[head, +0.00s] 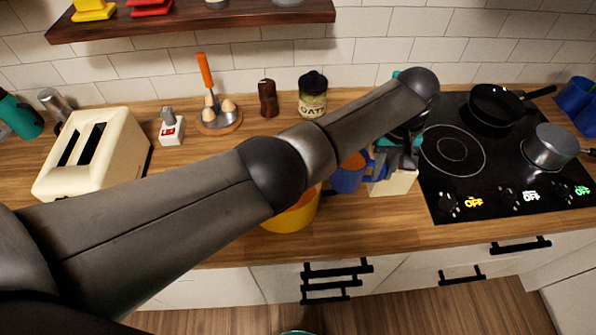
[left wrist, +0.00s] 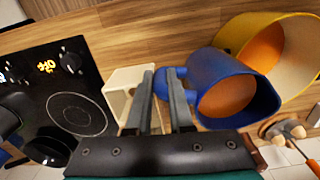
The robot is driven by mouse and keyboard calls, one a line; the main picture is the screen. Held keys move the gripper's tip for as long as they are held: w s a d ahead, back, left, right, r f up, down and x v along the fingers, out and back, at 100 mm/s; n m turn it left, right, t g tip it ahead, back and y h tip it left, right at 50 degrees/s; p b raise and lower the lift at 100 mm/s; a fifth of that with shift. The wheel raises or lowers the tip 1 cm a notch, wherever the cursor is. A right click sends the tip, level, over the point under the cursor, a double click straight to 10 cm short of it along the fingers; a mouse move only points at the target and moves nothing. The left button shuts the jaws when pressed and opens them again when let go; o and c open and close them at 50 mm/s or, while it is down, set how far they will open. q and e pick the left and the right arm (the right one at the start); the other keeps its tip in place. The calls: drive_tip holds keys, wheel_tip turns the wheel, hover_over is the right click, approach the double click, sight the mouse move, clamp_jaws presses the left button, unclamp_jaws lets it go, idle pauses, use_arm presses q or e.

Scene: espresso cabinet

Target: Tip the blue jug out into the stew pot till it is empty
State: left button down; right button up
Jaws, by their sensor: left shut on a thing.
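The blue jug (head: 346,180) is beside the yellow stew pot (head: 290,221), to its right in the head view. My left gripper (head: 392,160) is shut on the jug's handle. In the left wrist view the fingers (left wrist: 161,92) close around the handle of the blue jug (left wrist: 203,68), and orange contents show inside its mouth. The yellow pot (left wrist: 236,32) is right beside the jug there, with orange inside it too. My left arm hides much of the pot in the head view. I cannot tell exactly how far the jug is tilted.
A cream box (head: 397,183) stands just right of the jug. The black hob (head: 455,185) lies further right, with a frying pan (head: 492,106) and a saucepan (head: 549,146). An oats jar (head: 312,97) and a toaster (head: 95,155) stand behind and left.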

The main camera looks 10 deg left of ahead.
sight(366, 163)
use_arm(q)
drive_tip(key=shift+s+d, duration=0.1)
drive_tip(key=shift+d, duration=0.35)
drive_tip(key=shift+a, duration=0.1)
drive_tip(key=shift+a+r+h+p, duration=0.3)
drive_tip(key=shift+h+p, duration=0.2)
drive_tip(key=shift+p, duration=0.35)
drive_tip(key=shift+a+h, duration=0.4)
drive_tip(key=shift+s+a+r+h+p, duration=0.1)
drive_tip(key=shift+a+r+h+p, duration=0.15)
drive_tip(key=shift+a+r+h, duration=0.3)
drive_tip(key=shift+w+a+r+h+p, duration=0.1)
drive_tip(key=shift+a+r+h+p, duration=0.15)
drive_tip(key=shift+a+h, duration=0.5)
drive_tip(key=shift+s+a+r+h+p, duration=0.1)
drive_tip(key=shift+a+r+h+p, duration=0.1)
drive_tip(key=shift+a+r+h, duration=1.25)
drive_tip(key=shift+a+h, duration=0.05)
drive_tip(key=shift+a, duration=0.05)
drive_tip(key=shift+a+h, duration=0.35)
drive_tip(key=shift+h, duration=0.05)
